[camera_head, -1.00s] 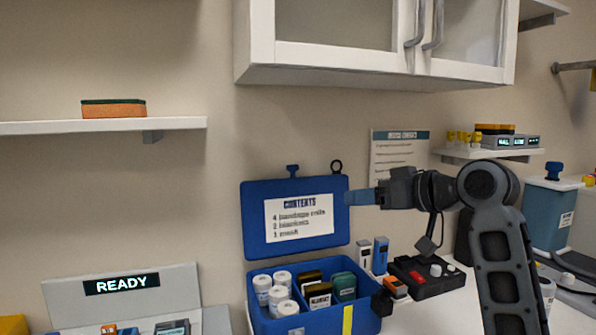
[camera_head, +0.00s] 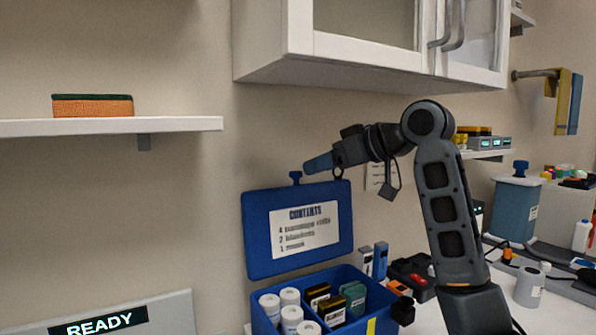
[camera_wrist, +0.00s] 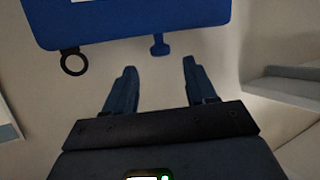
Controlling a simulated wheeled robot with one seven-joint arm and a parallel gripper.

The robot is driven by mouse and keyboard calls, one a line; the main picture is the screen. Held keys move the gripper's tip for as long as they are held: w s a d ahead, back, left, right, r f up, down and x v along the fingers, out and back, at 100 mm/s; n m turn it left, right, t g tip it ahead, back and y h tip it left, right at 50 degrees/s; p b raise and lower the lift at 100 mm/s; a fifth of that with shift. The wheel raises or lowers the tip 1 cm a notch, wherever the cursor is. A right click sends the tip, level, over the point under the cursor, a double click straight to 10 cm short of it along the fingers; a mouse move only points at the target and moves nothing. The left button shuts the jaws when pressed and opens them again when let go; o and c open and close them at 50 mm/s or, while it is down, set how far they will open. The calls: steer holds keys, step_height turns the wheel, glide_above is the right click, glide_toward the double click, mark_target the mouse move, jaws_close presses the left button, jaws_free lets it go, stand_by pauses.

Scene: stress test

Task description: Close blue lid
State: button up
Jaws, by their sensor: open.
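The blue lid (camera_head: 262,238) stands raised, hinged at the back of the blue box, with a white contents label (camera_head: 305,229) facing forward. A blue knob (camera_head: 296,177) sticks up from its top edge. The lid also shows at the top of the wrist view (camera_wrist: 110,22), with its knob (camera_wrist: 158,45) and a black ring (camera_wrist: 73,62). The blue box (camera_head: 350,325) holds several white bottles and small boxes. My gripper (camera_head: 308,167) is just above the lid's top edge, near the knob. In the wrist view its fingers (camera_wrist: 156,80) are apart and empty, with the knob beyond their tips.
A white cabinet (camera_head: 365,62) hangs above my arm. A shelf (camera_head: 110,126) with an orange and green sponge (camera_head: 92,106) is at left. A READY sign (camera_head: 100,322) stands at lower left. Small boxes and a black device (camera_head: 410,275) are right of the blue box.

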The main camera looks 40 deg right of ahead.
mark_target(300, 173)
steer(key=shift+x, duration=2.75)
steer(key=shift+c, duration=0.4)
jaws_close()
